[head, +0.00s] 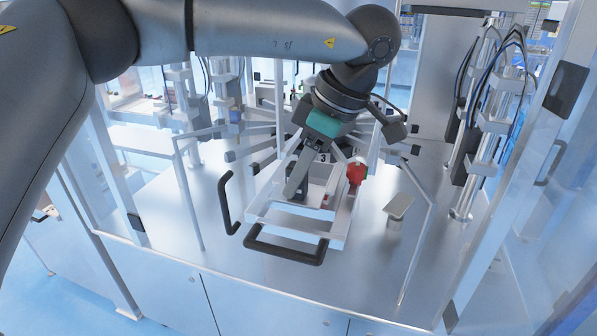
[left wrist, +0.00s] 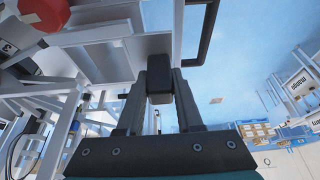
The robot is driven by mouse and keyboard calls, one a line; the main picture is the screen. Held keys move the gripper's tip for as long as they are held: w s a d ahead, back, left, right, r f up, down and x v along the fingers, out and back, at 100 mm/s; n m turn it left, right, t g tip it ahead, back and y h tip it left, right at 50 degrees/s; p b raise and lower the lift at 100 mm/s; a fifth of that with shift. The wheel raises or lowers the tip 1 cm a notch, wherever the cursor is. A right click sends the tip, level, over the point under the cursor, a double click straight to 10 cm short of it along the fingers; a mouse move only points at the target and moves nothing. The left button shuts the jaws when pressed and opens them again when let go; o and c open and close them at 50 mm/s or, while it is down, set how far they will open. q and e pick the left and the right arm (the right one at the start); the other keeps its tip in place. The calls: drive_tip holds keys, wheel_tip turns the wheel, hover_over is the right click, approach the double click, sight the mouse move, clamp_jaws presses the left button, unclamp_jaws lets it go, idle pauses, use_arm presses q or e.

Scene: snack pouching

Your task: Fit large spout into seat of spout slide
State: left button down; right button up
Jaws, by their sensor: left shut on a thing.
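My left gripper (head: 297,190) reaches down from above over the spout slide, a pale metal frame (head: 338,232) with a black handle (head: 285,250) at its front. In the left wrist view my left gripper (left wrist: 160,92) is shut on a small dark block, which I take to be the large spout (left wrist: 160,74). The spout lies close to the slide's metal plate (left wrist: 150,45); I cannot tell whether they touch. In the head view the fingers hide the spout and most of the seat. The right gripper is not in view.
A red knob (head: 357,173) stands at the slide's right, beside a label "3". A second black handle (head: 228,203) is at the left. A small metal pedestal (head: 398,207) stands to the right. Posts and glass panels flank the bench. The metal bench top (head: 180,215) is clear at left.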

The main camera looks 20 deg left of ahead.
use_arm(q)
drive_tip(key=shift+f+b, duration=0.65)
drive_tip(key=shift+f, duration=0.45)
drive_tip(key=shift+c, duration=2.4)
unclamp_jaws()
drive_tip(key=p+v, duration=0.1)
drive_tip(key=v, duration=1.4)
drive_tip(key=shift+r, duration=0.1)
